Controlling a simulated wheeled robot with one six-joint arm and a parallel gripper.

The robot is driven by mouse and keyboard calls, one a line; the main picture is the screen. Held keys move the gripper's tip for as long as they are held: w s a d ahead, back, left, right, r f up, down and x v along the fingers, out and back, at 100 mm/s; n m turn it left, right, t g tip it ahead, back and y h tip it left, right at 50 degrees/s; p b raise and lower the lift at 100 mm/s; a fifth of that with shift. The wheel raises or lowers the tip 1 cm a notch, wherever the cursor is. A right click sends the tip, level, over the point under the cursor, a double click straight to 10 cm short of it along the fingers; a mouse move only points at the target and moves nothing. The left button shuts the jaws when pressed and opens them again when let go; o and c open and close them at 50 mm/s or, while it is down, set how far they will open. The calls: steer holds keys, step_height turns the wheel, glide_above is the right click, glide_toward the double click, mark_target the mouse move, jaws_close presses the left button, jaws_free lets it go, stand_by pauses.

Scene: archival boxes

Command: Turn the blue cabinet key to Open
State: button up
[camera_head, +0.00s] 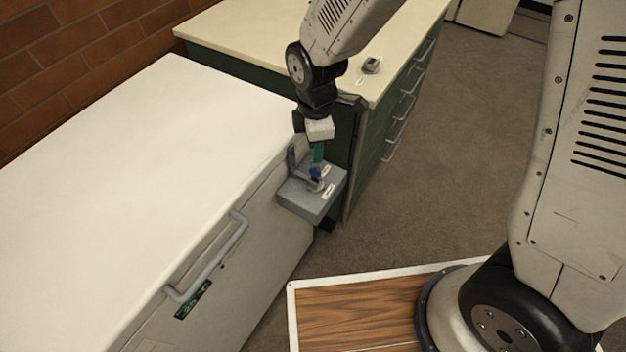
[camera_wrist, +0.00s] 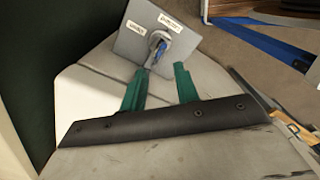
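A grey lock plate (camera_head: 311,196) with two small white labels sticks out from the end of the white cabinet. A small blue key (camera_head: 315,172) stands on it. In the wrist view the plate (camera_wrist: 130,42) shows a grey, ring-like fitting (camera_wrist: 158,45) between its two labels; the label words are too small to read surely. My gripper (camera_head: 318,158) points down just above the key. In the wrist view its green fingers (camera_wrist: 158,72) are apart, with the fitting just beyond their tips. I see no firm grip, and the key's exact turn is unclear.
The white cabinet (camera_head: 130,140) with a grey bar handle (camera_head: 208,258) fills the left. A green drawer cabinet (camera_head: 385,110) with a cream top stands behind, close to my gripper. A small grey device (camera_head: 371,65) sits on that top. Carpet (camera_head: 465,150) to the right is clear.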

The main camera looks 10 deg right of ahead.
mark_target(315, 168)
steer(key=m, duration=0.8)
steer(key=shift+f+m, duration=0.15)
steer(key=shift+m, duration=0.25)
steer(key=shift+f, duration=3.75)
jaws_close()
